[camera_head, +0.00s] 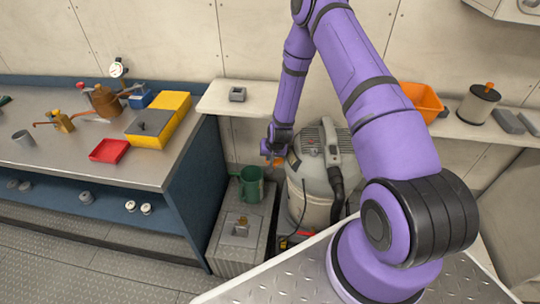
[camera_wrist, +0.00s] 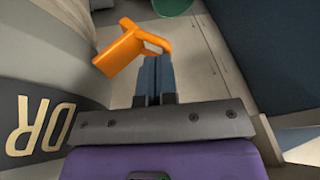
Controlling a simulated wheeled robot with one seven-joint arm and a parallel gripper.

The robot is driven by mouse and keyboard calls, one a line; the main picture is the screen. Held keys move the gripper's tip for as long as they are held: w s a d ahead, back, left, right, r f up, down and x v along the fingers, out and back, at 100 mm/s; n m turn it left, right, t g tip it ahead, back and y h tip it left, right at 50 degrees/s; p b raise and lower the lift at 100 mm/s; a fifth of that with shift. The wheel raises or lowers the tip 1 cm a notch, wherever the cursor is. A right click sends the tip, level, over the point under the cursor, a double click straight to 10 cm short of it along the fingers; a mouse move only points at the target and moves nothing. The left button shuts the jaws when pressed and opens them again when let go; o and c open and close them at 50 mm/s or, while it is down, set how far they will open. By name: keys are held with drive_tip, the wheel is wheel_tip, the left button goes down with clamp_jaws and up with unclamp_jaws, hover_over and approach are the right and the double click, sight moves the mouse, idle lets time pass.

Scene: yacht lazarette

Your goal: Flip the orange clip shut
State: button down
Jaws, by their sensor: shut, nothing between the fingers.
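The orange clip (camera_wrist: 122,48) is in the wrist view, at upper left of centre. It has a broad flat part and a bent bar that reaches right, just beyond my fingertips. My gripper (camera_wrist: 155,62) is shut with nothing between its fingers, and its tips are at or very near the clip's bar; I cannot tell whether they touch. In the head view the clip (camera_head: 277,161) is a small orange spot beside the grey vacuum canister (camera_head: 315,180). My gripper (camera_head: 268,156) is at the canister's upper left side, small and partly hard to make out.
A green mug (camera_head: 251,184) stands on a grey box (camera_head: 238,262) left of the canister. A workbench (camera_head: 60,165) with tools and a yellow box (camera_head: 172,117) is at left. Shelves line the wall, one bearing an orange bin (camera_head: 424,100). My arm hides part of the canister.

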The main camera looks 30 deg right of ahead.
drive_tip(key=h, duration=0.1)
drive_tip(key=f+g+h, duration=0.1)
drive_tip(key=shift+w+a+f+n+g+h, duration=0.15)
drive_tip(key=shift+a+f+n+g+h, duration=0.1)
drive_tip(key=shift+f+n+g+h, duration=0.05)
drive_tip(key=shift+a+f, duration=0.15)
drive_tip(key=shift+f, duration=0.25)
idle(0.4)
drive_tip(key=shift+h, duration=0.3)
drive_tip(key=shift+f+g+h, duration=0.5)
drive_tip(key=shift+g+h, duration=0.2)
drive_tip(key=shift+h, duration=0.5)
drive_tip(key=shift+r, duration=0.15)
